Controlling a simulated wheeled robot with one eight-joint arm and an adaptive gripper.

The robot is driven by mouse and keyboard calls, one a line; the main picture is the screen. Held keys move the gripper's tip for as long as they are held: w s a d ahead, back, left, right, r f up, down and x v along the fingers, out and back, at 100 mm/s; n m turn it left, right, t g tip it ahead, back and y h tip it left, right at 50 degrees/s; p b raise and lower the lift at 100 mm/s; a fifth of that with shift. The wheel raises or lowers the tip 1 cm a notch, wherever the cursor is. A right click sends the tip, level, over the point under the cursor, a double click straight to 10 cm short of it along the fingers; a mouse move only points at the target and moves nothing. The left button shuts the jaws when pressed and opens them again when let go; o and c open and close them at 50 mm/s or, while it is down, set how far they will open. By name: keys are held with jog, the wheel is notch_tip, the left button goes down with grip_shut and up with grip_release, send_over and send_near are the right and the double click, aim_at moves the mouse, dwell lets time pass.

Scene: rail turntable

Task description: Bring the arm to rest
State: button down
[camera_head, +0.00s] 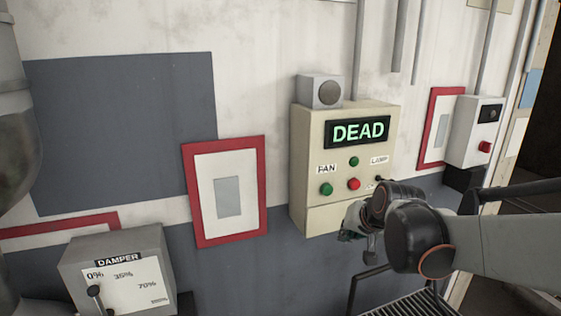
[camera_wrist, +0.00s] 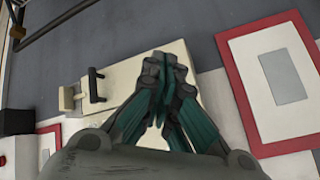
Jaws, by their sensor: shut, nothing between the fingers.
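My gripper (camera_head: 358,222) hangs in front of the lower right part of the cream control box in the head view. In the wrist view its fingers (camera_wrist: 166,66) are closed together with nothing between them. The cream control box (camera_head: 310,218) is on the wall, with a display (camera_head: 358,132) reading DEAD. My arm comes in from the right and hides the box's lower right corner. Whether the gripper touches the box cannot be told. The wrist view shows a cream box face (camera_wrist: 128,72) behind the fingers, with a black handle (camera_wrist: 96,86) beside them.
A grey DAMPER box (camera_head: 125,275) with a lever stands at lower left. A red-framed panel (camera_head: 228,190) is on the wall left of the control box. A white box with a red button (camera_head: 484,147) is at right. A metal grating (camera_head: 410,304) lies below my arm.

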jog(key=s+f+n+g+h+b, duration=0.1)
jog(key=s+f+n+b, duration=0.3)
jog(key=s+f+b, duration=1.7)
jog(key=s+f, duration=0.3)
jog(key=s, duration=0.1)
jog(key=shift+d+f+h+b, duration=0.2)
jog(key=shift+d+h+b, duration=0.1)
